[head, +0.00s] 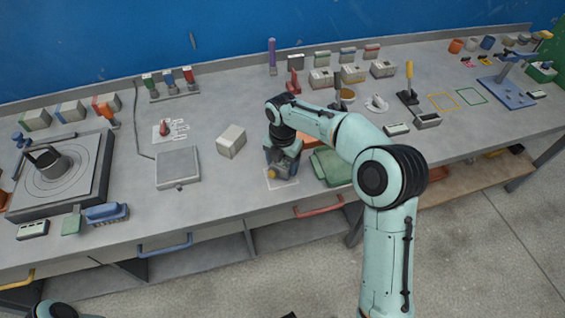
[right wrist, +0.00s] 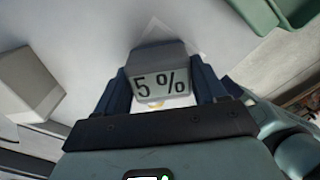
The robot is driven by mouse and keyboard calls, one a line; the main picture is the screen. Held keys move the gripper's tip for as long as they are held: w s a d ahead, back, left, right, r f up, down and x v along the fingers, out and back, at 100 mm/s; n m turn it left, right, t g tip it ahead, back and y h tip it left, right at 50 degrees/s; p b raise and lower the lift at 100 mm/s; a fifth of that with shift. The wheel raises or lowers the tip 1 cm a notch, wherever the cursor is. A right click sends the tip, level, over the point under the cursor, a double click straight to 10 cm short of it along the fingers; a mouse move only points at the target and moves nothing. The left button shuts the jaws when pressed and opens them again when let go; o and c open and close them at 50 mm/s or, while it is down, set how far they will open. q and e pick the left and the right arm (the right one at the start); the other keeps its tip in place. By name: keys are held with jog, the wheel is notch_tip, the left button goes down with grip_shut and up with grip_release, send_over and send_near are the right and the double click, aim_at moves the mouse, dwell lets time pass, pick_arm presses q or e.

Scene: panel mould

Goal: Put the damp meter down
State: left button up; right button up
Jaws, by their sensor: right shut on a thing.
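In the head view my right gripper (head: 279,166) points down low over the bench, at a pale outlined square (head: 288,184) near the front edge. The gripper mostly hides the meter there, and I cannot tell whether the meter touches the bench. My left gripper does not show.
On the grey bench (head: 215,190), a pale block (head: 231,141) stands left of my right gripper and a green tray (head: 331,166) close on its right. A flat grey plate (head: 178,168) lies further left. Small blocks and tools line the back. Bare bench lies left of the outlined square.

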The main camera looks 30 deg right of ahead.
aim_at(283, 162)
jog(key=shift+f, duration=0.15)
jog(key=o, duration=1.5)
jog(key=shift+c, duration=0.2)
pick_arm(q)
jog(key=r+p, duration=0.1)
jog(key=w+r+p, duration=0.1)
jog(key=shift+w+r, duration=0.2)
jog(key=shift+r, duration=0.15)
pick_arm(e)
notch_tip(283, 162, up, 12)
jog(key=shift+r, duration=0.2)
